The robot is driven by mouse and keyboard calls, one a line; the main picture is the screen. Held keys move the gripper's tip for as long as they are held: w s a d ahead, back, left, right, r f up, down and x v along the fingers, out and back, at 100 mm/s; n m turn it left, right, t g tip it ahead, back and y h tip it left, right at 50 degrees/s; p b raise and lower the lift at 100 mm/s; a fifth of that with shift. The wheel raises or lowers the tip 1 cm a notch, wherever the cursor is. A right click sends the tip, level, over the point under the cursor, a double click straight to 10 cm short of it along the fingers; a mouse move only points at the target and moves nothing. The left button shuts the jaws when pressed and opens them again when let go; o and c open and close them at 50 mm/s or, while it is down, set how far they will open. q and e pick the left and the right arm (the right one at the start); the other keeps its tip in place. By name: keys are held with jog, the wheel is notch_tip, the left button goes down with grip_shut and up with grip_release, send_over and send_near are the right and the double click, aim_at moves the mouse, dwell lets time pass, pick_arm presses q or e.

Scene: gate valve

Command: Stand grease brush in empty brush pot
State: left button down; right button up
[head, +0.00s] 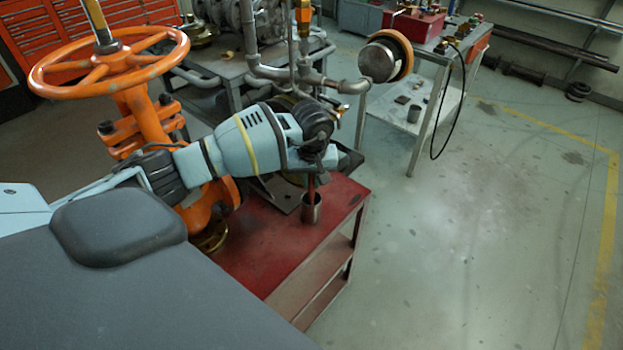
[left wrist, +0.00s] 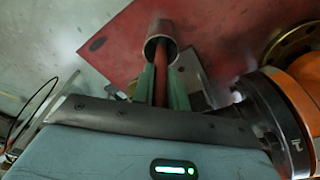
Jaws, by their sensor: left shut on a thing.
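The grease brush shows as a red handle (head: 311,184), upright between my left gripper and the brush pot; it also shows in the left wrist view (left wrist: 161,88). My left gripper (head: 314,170) is shut on the brush, its greenish fingers (left wrist: 161,85) on either side of the handle. The brush pot (head: 311,211) is a small grey metal cup standing on the red bench, directly below the gripper. In the left wrist view the handle runs to the pot's mouth (left wrist: 160,47). The brush's lower end is hidden, and I cannot tell how deep it sits. My right gripper is not in view.
The red bench top (head: 262,247) is clear in front of the pot. An orange valve with a handwheel (head: 110,60) stands left of it. A grey side table (head: 440,70) stands at the back; the floor to the right is free.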

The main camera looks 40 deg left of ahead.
pick_arm(q)
jog(key=c, duration=1.3)
grip_release()
jog(key=r, duration=0.7)
jog(key=shift+s+d+r, duration=0.35)
jog(key=shift+r, duration=0.05)
